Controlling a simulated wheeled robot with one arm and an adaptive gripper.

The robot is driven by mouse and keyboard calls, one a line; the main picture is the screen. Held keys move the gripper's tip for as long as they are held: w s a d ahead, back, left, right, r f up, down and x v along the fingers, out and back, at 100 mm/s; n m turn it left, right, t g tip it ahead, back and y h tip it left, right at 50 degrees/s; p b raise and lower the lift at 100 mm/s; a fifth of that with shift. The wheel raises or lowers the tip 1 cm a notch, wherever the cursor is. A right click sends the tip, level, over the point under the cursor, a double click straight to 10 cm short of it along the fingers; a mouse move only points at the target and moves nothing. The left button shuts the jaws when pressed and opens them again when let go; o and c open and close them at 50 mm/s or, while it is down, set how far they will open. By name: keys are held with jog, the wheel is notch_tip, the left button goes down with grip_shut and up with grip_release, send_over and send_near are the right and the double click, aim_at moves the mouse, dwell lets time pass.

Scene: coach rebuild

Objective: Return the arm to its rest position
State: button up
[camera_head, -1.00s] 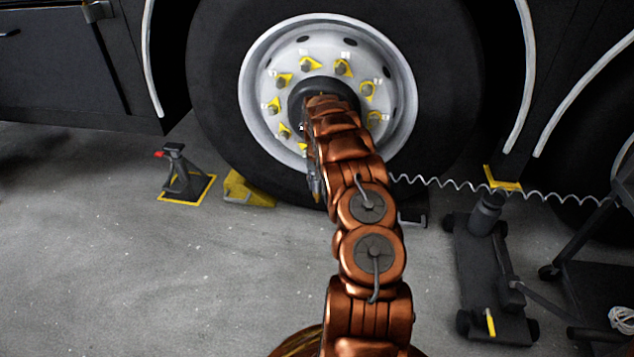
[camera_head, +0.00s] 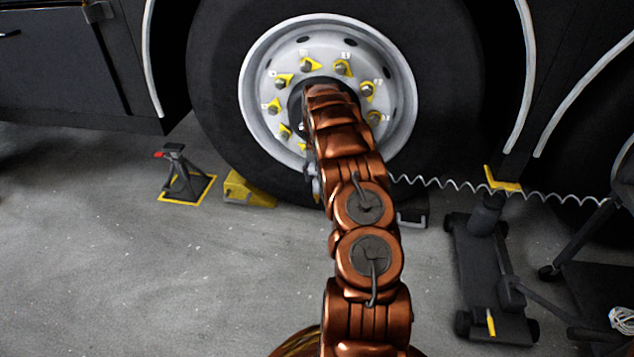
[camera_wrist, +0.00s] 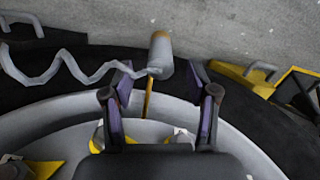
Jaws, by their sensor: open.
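My copper arm (camera_head: 350,165) reaches up and away over the white wheel hub (camera_head: 262,125) of a big black tyre (camera_head: 215,75). My gripper (camera_wrist: 162,78) is open in the wrist view, its two dark fingers with purplish pads spread apart. In the head view, my arm's links hide most of it. Beyond the fingertips is a grey cylinder (camera_wrist: 160,52) with a thin yellow stem. A coiled hose (camera_wrist: 55,65) runs up to it, and I cannot tell if they join. The cylinder appears apart from both fingers.
A jack stand (camera_head: 178,175) and a yellow wheel chock (camera_head: 247,190) stand on the floor at left. A floor jack (camera_head: 490,270) and a dark cart (camera_head: 600,290) stand at right. The coiled hose (camera_head: 480,186) stretches rightwards from behind my arm.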

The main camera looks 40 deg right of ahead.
notch_tip(320, 180, up, 8)
jog(key=shift+r, duration=0.25)
jog(key=s+a+r+n+p, duration=0.1)
jog(key=s+a+r+p, duration=0.2)
jog(key=a+r+p, duration=0.7)
jog(key=s+a+r+n+p, duration=0.1)
jog(key=s+a+r+p, duration=0.45)
jog(key=r, duration=0.85)
jog(key=s+a+r+n+p, duration=0.1)
jog(key=a+r+p, duration=0.5)
jog(key=a+r, duration=0.5)
jog(key=s+a+r+n+p, duration=0.1)
jog(key=s+a+r+p, duration=0.5)
jog(key=s, duration=0.3)
jog(key=s+a+r+n+g+p, duration=0.1)
jog(key=s+a+r+n+p, duration=0.1)
jog(key=s+a+r+p, duration=0.3)
jog(key=s+a+r+n+p, duration=0.2)
jog(key=s+a+r+p, duration=0.4)
jog(key=s+r+p, duration=0.4)
jog(key=s+r, duration=0.1)
jog(key=s, duration=0.4)
jog(key=shift+a+g, duration=0.3)
jog(key=shift+g, duration=0.1)
